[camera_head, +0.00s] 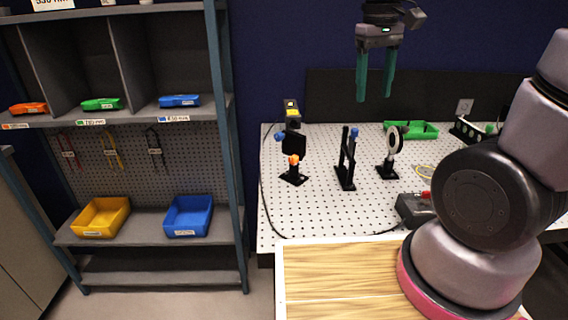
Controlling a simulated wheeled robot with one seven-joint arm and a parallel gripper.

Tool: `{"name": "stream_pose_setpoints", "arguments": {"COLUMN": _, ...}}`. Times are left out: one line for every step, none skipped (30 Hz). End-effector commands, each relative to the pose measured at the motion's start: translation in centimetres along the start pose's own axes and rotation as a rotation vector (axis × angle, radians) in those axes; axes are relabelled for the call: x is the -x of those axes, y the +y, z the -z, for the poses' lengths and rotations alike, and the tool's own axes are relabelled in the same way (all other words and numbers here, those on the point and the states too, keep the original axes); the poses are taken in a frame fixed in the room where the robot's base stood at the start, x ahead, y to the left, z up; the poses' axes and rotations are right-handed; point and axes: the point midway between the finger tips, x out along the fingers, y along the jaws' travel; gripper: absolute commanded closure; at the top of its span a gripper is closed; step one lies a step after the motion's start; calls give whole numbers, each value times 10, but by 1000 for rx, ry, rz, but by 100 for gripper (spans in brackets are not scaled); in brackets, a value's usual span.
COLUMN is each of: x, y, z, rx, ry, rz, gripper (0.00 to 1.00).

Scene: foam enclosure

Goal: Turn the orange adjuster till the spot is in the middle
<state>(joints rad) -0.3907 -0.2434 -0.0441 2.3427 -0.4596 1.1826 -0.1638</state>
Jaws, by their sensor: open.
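The orange adjuster (293,159) is a small knob on the front of a black optical mount (295,146), which stands on a black base at the left of the white perforated table. A blue knob shows at the mount's upper left. My gripper (376,99) is open and empty, its two green fingers pointing down. In the picture it appears above and to the right of the mount, apart from it. A round pale disc in a black holder (393,142) stands farther right. I cannot make out a light spot.
Another black mount with a blue top knob (346,160) stands between the orange-knob mount and the disc. A green tray (412,130) lies behind. A dark box with a red button (415,209) sits near my arm. A black cable runs along the table's left and front. Shelves stand left.

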Motion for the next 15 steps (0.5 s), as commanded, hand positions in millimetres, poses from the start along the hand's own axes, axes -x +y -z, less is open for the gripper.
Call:
{"name": "stream_pose_setpoints", "arguments": {"x": -14, "y": -10, "z": 7, "rx": 99, "ry": -73, "rz": -52, "gripper": 38}}
{"name": "stream_pose_setpoints", "arguments": {"x": -22, "y": -14, "z": 10, "rx": 154, "ry": -110, "rz": -85, "gripper": 38}}
{"name": "stream_pose_setpoints", "arguments": {"x": -31, "y": -19, "z": 15, "rx": 225, "ry": -157, "rz": -130, "gripper": 38}}
{"name": "stream_pose_setpoints", "arguments": {"x": -38, "y": -24, "z": 18, "rx": 280, "ry": -193, "rz": -166, "gripper": 38}}
{"name": "stream_pose_setpoints", "arguments": {"x": -45, "y": -28, "z": 22, "rx": 334, "ry": -227, "rz": -203, "gripper": 38}}
{"name": "stream_pose_setpoints", "arguments": {"x": -54, "y": -35, "z": 26, "rx": 406, "ry": -271, "rz": -253, "gripper": 38}}
{"name": "stream_pose_setpoints", "arguments": {"x": -61, "y": -40, "z": 30, "rx": 461, "ry": -302, "rz": -292, "gripper": 38}}
{"name": "stream_pose_setpoints", "arguments": {"x": -67, "y": -45, "z": 34, "rx": 514, "ry": -332, "rz": -333, "gripper": 38}}
{"name": "stream_pose_setpoints", "arguments": {"x": -76, "y": -53, "z": 39, "rx": 584, "ry": -372, "rz": -389, "gripper": 38}}
{"name": "stream_pose_setpoints", "arguments": {"x": -83, "y": -59, "z": 42, "rx": 636, "ry": -400, "rz": -432, "gripper": 38}}
{"name": "stream_pose_setpoints", "arguments": {"x": -90, "y": -65, "z": 46, "rx": 690, "ry": -427, "rz": -477, "gripper": 38}}
{"name": "stream_pose_setpoints", "arguments": {"x": -99, "y": -75, "z": 51, "rx": 758, "ry": -461, "rz": -538, "gripper": 38}}
{"name": "stream_pose_setpoints", "arguments": {"x": -105, "y": -82, "z": 54, "rx": 809, "ry": -486, "rz": -586, "gripper": 38}}
{"name": "stream_pose_setpoints", "arguments": {"x": -112, "y": -90, "z": 57, "rx": 859, "ry": -508, "rz": -635, "gripper": 38}}
{"name": "stream_pose_setpoints", "arguments": {"x": -121, "y": -100, "z": 61, "rx": 927, "ry": -537, "rz": -702, "gripper": 38}}
